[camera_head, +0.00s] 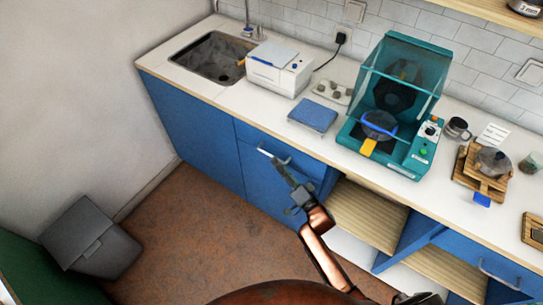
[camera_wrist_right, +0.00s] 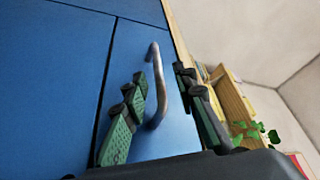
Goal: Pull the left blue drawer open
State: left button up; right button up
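The left blue drawer (camera_head: 249,135) is under the counter's front edge, left of the open shelves, and its front looks flush. Its curved metal handle (camera_head: 284,160) is partly covered by my right gripper (camera_head: 271,160). In the right wrist view, the drawer front (camera_wrist_right: 130,48) has the handle (camera_wrist_right: 158,85) standing off it. There my right gripper (camera_wrist_right: 160,78) is open, with one green finger on each side of the handle. I cannot tell whether either finger touches it.
Blue doors (camera_head: 190,125) continue left below the sink (camera_head: 213,58). Open wooden shelves (camera_head: 368,210) lie to the right, with another handled blue front (camera_head: 470,258) beyond. A grey bin (camera_head: 90,240) stands at the left. The brown floor (camera_head: 190,235) before the drawer is clear.

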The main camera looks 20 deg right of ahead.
jog(key=x, duration=0.2)
jog(key=shift+w+f, duration=0.1)
jog(key=shift+w, duration=0.2)
jog(key=shift+w+a+b, duration=0.2)
jog(key=shift+w+b, duration=0.1)
jog(key=shift+w+r, duration=0.2)
jog(key=shift+w, duration=0.05)
jog(key=shift+c, duration=0.6)
jog(key=c, duration=0.3)
grip_shut()
pick_arm(q)
jog(key=shift+s+f, duration=0.35)
jog(key=shift+s, duration=0.25)
jog(key=shift+w+d, duration=0.1)
jog(key=shift+w, duration=0.3)
pick_arm(e)
jog(key=shift+a, duration=0.1)
